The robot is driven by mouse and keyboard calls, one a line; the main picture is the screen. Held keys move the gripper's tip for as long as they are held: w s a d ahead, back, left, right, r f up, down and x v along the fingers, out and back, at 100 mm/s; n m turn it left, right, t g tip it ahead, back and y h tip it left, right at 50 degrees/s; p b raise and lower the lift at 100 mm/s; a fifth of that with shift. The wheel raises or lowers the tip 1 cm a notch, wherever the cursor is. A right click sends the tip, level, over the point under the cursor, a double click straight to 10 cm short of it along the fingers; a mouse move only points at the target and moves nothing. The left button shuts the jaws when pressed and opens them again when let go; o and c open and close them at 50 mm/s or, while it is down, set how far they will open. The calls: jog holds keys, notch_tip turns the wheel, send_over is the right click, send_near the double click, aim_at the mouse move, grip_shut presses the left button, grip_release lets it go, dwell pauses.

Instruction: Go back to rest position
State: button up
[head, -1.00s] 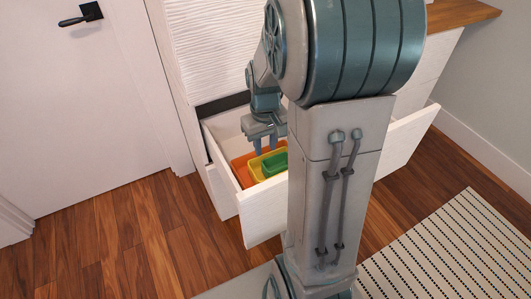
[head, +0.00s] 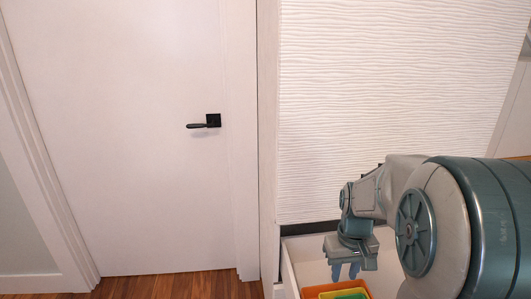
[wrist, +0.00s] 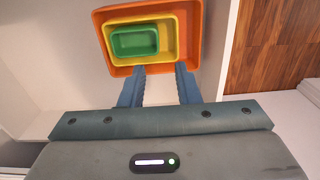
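My gripper (head: 346,271) hangs over the open white drawer in the head view. In the wrist view my gripper (wrist: 160,82) has its two blue fingers apart with nothing between them. Ahead of the fingertips lie nested bins in the drawer: an orange bin (wrist: 192,60), a yellow bin (wrist: 168,57) inside it, and a green bin (wrist: 135,41) inside that. In the head view only the top edges of the orange bin (head: 315,291) and the green bin (head: 345,293) show at the bottom of the picture.
The open drawer (head: 290,268) stands out under a white ribbed cabinet front (head: 390,90). A closed white door (head: 130,120) with a black handle (head: 205,122) is at the left. Wood floor (head: 190,286) shows in front of the door.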

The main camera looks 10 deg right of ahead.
jog(key=s+a+r+t+p, duration=0.1)
jog(key=s+a+r+p, duration=0.2)
jog(key=r+p, duration=0.3)
jog(key=s+a+r+t+p, duration=0.1)
jog(key=s+a+r+p, duration=0.1)
jog(key=s+r+p, duration=0.2)
jog(key=s+a+r+p, duration=0.3)
jog(key=r+p, duration=0.7)
jog(key=r, duration=0.7)
jog(key=shift+s+a+r+t, duration=0.15)
jog(key=shift+s+a+t, duration=0.15)
jog(key=shift+s+t, duration=0.15)
jog(key=shift+s, duration=0.1)
